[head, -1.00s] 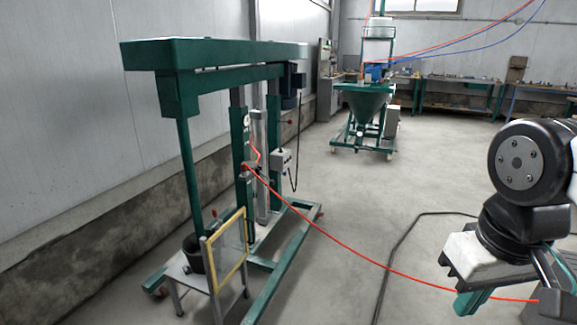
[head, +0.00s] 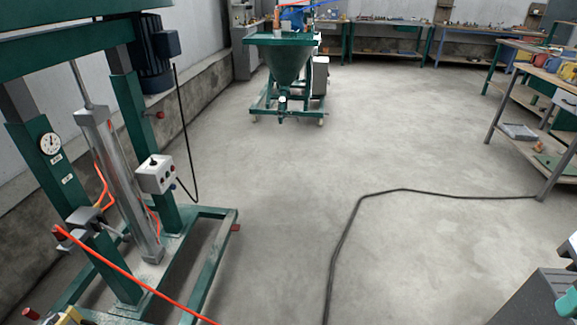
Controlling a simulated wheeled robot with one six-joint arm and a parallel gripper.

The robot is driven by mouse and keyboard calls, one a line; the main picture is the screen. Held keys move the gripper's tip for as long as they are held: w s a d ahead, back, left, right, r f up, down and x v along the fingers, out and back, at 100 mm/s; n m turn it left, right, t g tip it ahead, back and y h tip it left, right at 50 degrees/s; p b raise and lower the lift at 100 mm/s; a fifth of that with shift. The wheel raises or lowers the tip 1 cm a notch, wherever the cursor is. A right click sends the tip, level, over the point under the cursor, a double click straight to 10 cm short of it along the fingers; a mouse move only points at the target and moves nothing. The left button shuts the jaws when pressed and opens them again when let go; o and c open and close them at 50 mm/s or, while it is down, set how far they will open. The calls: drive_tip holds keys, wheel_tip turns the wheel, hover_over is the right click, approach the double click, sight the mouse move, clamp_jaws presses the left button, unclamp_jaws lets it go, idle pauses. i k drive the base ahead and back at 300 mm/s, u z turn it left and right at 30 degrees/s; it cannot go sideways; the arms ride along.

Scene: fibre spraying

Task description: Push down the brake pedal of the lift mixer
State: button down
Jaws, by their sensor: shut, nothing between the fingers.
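The green lift mixer stands at the left in the head view, with its floor frame (head: 207,262) and upright posts (head: 150,140) showing. Small red pieces sit low on the frame: one at the right front corner (head: 235,228) and one at the lower left (head: 31,313). They look like pedals at the castors but are too small to tell which is the brake pedal or whether it is down. My gripper is not in view.
A black cable (head: 345,235) lies on the floor. A red hose (head: 130,272) runs from the mixer across the lower left. A green hopper machine (head: 287,75) stands at the back, a workbench (head: 545,120) at the right.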

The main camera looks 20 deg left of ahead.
sight(234, 227)
drive_tip(key=u, duration=0.1)
drive_tip(key=i, duration=1.9)
drive_tip(key=u, duration=1.1)
drive_tip(key=i, duration=1.35)
drive_tip(key=u, duration=0.85)
